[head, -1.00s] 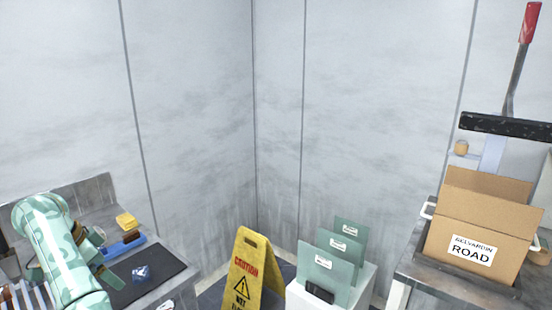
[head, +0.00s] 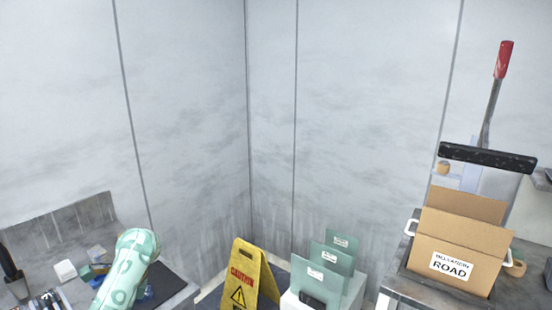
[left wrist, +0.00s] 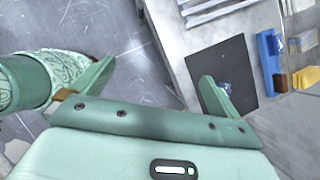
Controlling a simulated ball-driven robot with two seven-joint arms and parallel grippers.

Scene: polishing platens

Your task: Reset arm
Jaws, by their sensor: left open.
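My left gripper (left wrist: 153,88) is open and empty in the left wrist view, its two green fingers wide apart above the bench edge and floor. In the head view my pale green left arm rises over the left bench and covers most of the mat (head: 170,282); I cannot make out the gripper's fingers there. My right gripper is in neither view.
Left of centre stands a yellow caution sign (head: 243,278), beside a white stand with several pale green panels (head: 331,268). A cardboard box (head: 458,250) sits on the right bench. A blue holder (left wrist: 268,62) and yellow sponge (left wrist: 306,77) lie beside the mat.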

